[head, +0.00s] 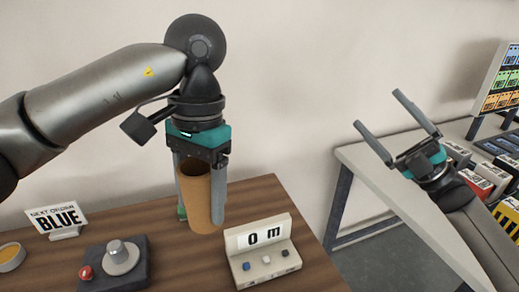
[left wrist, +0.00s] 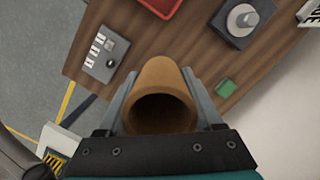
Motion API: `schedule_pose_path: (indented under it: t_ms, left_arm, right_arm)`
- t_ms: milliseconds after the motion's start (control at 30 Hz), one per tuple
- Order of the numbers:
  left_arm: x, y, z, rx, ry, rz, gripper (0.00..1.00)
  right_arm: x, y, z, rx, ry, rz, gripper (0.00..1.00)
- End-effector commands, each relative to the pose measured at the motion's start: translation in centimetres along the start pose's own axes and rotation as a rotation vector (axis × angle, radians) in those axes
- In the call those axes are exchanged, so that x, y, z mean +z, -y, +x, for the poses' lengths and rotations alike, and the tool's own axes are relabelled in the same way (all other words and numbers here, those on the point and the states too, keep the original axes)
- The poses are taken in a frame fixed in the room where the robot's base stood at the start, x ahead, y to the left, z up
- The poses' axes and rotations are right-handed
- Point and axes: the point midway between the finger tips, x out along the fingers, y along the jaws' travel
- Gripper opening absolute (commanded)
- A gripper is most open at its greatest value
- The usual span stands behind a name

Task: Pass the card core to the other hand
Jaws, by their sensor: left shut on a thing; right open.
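The card core (head: 200,200) is a brown hollow tube. My left gripper (head: 201,195) is shut on it and holds it upright above the wooden table, with its open end upward. In the left wrist view the core (left wrist: 158,82) sits between the two fingers, and I look into its dark hollow end. My right gripper (head: 385,125) is at the right of the head view, open and empty, its fingers pointing up and to the left. It is well apart from the core.
The wooden table (head: 180,268) carries a display box (head: 262,250) reading "0 m", a dark box with a knob (head: 118,262), a "BLUE" sign (head: 57,218) and a round dish (head: 10,257). A pale table (head: 362,165) with several coloured boxes stands right, beyond a floor gap.

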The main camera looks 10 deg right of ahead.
Motion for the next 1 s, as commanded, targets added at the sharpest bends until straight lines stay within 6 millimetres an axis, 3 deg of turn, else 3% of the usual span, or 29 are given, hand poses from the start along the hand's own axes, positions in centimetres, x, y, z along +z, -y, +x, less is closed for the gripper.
schedule_pose_path:
  t_ms: [33, 200, 333, 500, 733, 1000]
  left_arm:
    - [0.0, 0.0, 0.0, 0.000, 0.000, 0.000, 0.11]
    - [0.0, 0.0, 0.0, 0.000, 0.000, 0.000, 0.11]
    - [0.0, 0.0, 0.0, 0.000, 0.000, 0.000, 0.11]
    - [0.0, 0.0, 0.0, 0.000, 0.000, 0.000, 0.11]
    - [0.0, 0.0, 0.0, 0.000, 0.000, 0.000, 0.11]
    - [0.0, 0.0, 0.0, 0.000, 0.000, 0.000, 0.11]
  right_arm:
    - [-2.5, -0.2, 2.3, -0.018, -0.104, -0.024, 1.00]
    - [-10.6, 0.1, 7.2, -0.122, -0.426, -0.126, 1.00]
    - [-16.2, 0.8, 9.1, -0.219, -0.645, -0.235, 1.00]
    - [-22.1, 2.2, 9.9, -0.368, -0.881, -0.417, 1.00]
    - [-26.6, 4.1, 9.7, -0.586, -1.088, -0.736, 1.00]
    - [-27.7, 4.7, 9.9, -0.800, -1.122, -1.155, 1.00]
